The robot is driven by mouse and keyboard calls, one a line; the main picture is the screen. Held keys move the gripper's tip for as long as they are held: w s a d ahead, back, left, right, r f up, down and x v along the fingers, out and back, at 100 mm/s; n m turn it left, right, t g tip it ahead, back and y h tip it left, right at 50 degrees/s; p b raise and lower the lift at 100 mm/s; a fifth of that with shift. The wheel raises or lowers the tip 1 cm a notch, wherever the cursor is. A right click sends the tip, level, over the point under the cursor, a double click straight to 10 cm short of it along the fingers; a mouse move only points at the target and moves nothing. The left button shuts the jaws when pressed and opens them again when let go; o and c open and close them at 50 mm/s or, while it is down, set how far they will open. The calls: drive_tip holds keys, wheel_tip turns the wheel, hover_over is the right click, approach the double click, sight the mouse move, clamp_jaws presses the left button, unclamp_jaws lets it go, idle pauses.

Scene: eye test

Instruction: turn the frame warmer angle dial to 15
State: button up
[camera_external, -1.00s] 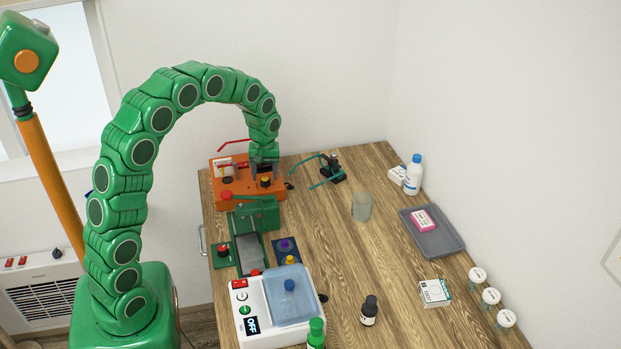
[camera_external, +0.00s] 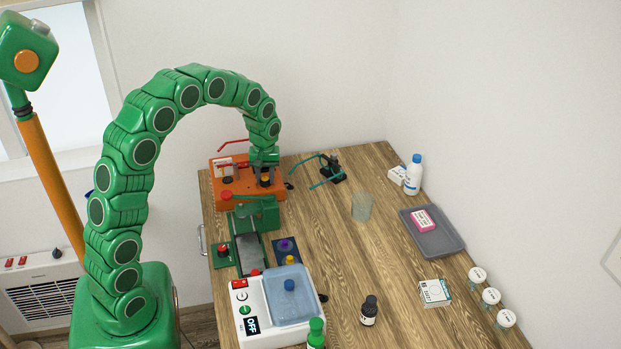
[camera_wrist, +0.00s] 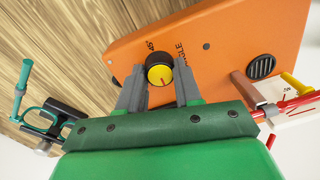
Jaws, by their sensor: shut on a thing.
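The frame warmer (camera_external: 240,194) is an orange box at the back left of the table. Its angle dial (camera_external: 265,181) is a black knob with a yellow cap, near the box's right end. In the wrist view the dial (camera_wrist: 159,72) sits between my fingertips, beside the printed "45°" and "ANGLE". A small red mark shows on the cap; I cannot read its exact setting, and no 15 mark is legible. My gripper (camera_wrist: 158,84) is shut on the dial from above. In the external view my gripper (camera_external: 265,178) partly covers it.
Teal glasses frames on a black stand (camera_external: 333,168) are right of the warmer. A green device (camera_external: 260,212) stands in front of it. A red glasses frame (camera_wrist: 299,101) is by the warmer. A glass beaker (camera_external: 361,207) is farther right. The table's middle is mostly clear.

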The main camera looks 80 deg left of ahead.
sight(263, 179)
drive_tip(key=shift+m, duration=0.3)
drive_tip(key=m, duration=0.4)
drive_tip(key=shift+w+d+m, duration=0.1)
drive_tip(key=shift+m, duration=0.2)
drive_tip(key=m, duration=0.4)
drive_tip(key=shift+m, duration=0.3)
drive_tip(key=o, duration=1)
drive_tip(key=shift+o, duration=0.2)
drive_tip(key=shift+r, duration=0.15)
wheel_tip(263, 179, up, 8)
drive_tip(key=shift+d+f, duration=0.1)
drive_tip(key=shift+f, duration=0.15)
